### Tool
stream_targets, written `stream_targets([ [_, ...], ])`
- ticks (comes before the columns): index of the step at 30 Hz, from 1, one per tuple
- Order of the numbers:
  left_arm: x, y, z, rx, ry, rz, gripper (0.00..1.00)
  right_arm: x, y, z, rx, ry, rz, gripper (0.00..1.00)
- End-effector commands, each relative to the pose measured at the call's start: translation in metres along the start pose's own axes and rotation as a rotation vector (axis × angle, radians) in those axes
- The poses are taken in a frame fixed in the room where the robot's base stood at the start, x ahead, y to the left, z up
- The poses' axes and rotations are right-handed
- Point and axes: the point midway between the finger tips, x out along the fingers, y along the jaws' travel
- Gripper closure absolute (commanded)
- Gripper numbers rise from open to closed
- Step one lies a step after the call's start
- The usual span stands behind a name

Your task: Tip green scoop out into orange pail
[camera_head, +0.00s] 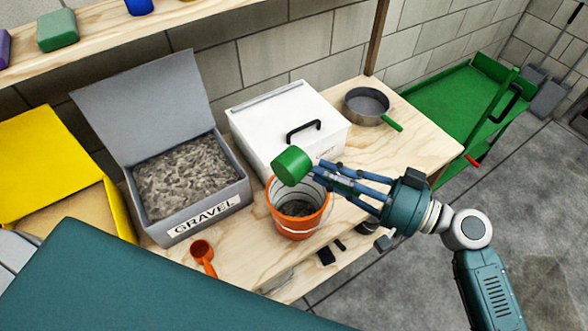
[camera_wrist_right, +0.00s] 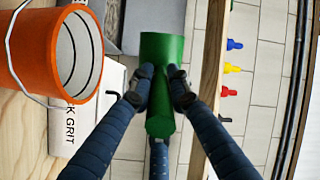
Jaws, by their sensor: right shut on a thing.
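The green scoop (camera_head: 291,166) is in the air above the back rim of the orange pail (camera_head: 298,227), tilted onto its side. My right gripper (camera_head: 318,173) is shut on the scoop's handle. In the right wrist view the scoop (camera_wrist_right: 162,48) sits between the fingertips (camera_wrist_right: 163,88), with the pail (camera_wrist_right: 38,50) to the left. The pail stands upright on the bench and has grey gravel in its bottom. My left gripper is not in view.
A grey open-lidded gravel box (camera_head: 180,228) stands left of the pail, with an orange scoop (camera_head: 203,255) in front. A white lidded box (camera_head: 285,118) stands right behind the pail. A pan (camera_head: 367,105) with a green handle is at the back right.

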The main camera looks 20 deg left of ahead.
Motion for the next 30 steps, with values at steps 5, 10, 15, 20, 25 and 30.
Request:
stream_targets([
  [5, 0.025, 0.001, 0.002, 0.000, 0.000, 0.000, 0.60, 0.000, -0.002, -0.001, -0.253, -0.034, 0.051, 1.00],
  [10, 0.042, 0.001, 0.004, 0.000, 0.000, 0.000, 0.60, 0.000, -0.007, -0.005, -0.519, -0.071, 0.109, 1.00],
  [15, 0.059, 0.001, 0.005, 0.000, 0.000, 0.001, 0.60, 0.000, -0.015, -0.009, -0.869, -0.120, 0.183, 1.00],
  [20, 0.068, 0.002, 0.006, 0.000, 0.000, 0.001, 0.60, 0.000, -0.025, -0.016, -1.275, -0.176, 0.270, 1.00],
  [25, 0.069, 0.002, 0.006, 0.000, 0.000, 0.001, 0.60, 0.000, -0.030, -0.020, -1.496, -0.207, 0.320, 1.00],
  [30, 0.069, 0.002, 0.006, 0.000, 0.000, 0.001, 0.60, 0.000, -0.030, -0.021, -1.517, -0.210, 0.327, 1.00],
])
